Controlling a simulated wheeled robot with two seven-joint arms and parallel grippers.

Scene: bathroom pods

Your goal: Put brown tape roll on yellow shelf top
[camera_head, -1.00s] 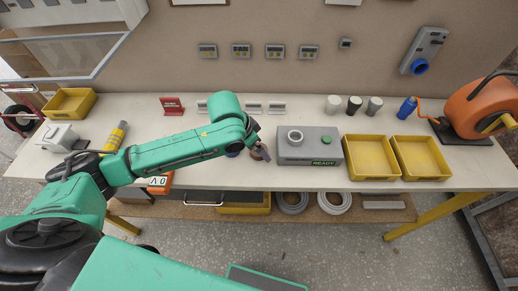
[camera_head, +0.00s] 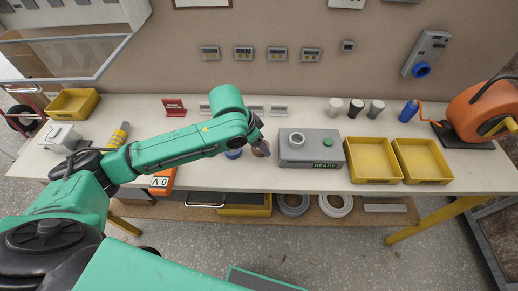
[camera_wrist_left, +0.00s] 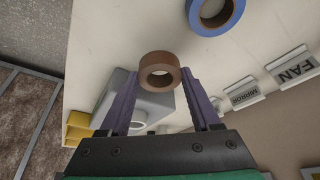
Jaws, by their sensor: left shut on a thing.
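The brown tape roll (camera_wrist_left: 160,71) is between the two fingers of my left gripper (camera_wrist_left: 158,76), which is shut on it. In the head view the roll (camera_head: 261,149) shows partly behind the gripper, just left of the grey READY box. It appears held a little above the pale bench top (camera_head: 210,178), which has yellow legs. A blue tape roll (camera_wrist_left: 215,14) lies on the bench beside it, partly hidden by my arm in the head view (camera_head: 234,154). No separate yellow shelf is clearly identifiable. My right gripper is not in view.
The grey READY box (camera_head: 311,150) stands close right of the gripper. Two yellow bins (camera_head: 373,180) sit further right, and another yellow bin (camera_head: 72,102) at far left. Cups (camera_head: 356,106) and small label stands (camera_head: 278,110) line the back. A lower shelf (camera_head: 375,214) holds coils.

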